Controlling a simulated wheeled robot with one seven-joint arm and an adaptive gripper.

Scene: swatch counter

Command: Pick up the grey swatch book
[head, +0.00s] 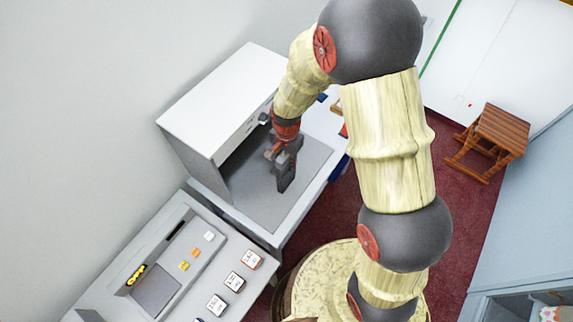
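My gripper (284,182) hangs over the grey mat (250,190) on the counter, in front of the white cabinet (222,92). Its dark fingers point down and are seen from the side, so I cannot tell whether they are open or shut. I cannot make out a grey swatch book apart from the dark gripper parts. My arm covers the right part of the counter.
A lower counter at the bottom left has a sunken panel (157,290) and several small labelled cards (234,281). Blue and red items show partly behind my arm. A wooden stool (497,132) stands on the red carpet at right.

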